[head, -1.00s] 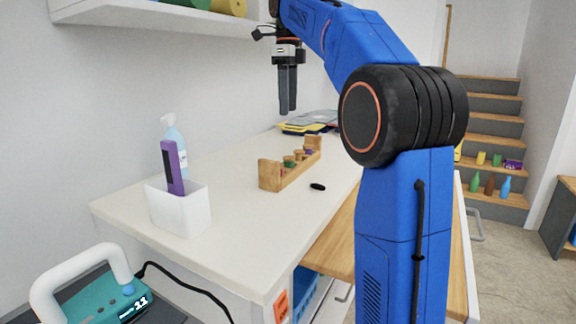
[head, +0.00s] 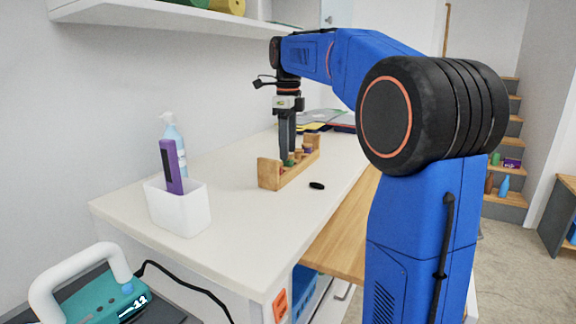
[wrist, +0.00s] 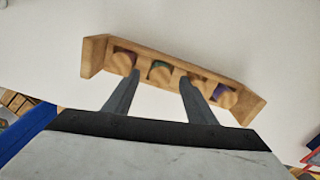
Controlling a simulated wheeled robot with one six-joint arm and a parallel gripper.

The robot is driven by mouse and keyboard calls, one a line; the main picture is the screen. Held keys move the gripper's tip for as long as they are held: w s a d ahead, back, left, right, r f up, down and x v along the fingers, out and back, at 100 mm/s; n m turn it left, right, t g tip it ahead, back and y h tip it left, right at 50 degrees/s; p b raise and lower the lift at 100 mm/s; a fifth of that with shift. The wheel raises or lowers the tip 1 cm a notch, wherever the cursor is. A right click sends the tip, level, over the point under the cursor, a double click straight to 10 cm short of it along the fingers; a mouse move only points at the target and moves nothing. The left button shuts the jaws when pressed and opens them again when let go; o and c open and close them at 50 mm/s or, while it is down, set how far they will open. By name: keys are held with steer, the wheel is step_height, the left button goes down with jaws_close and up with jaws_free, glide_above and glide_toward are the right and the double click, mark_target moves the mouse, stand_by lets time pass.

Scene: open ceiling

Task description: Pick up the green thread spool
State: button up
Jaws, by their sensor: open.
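The green thread spool (head: 290,162) stands in a wooden rack (head: 270,176) on the white counter, in a row with other spools. In the wrist view the green spool (wrist: 160,73) shows its round wooden top, with green beneath, second from the left in the rack (wrist: 95,56). My gripper (head: 287,154) points straight down over the rack. In the wrist view my open gripper (wrist: 159,77) has a fingertip on each side of the green spool, apart from it. I cannot tell the exact height of the fingertips from these views.
Neighbouring spools, the purple one (wrist: 224,97) among them, stand close by in the rack. A small black object (head: 317,186) lies in front of it. Folders (head: 326,118) lie behind.

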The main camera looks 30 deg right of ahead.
steer(key=shift+f, duration=1)
steer(key=c, duration=1.1)
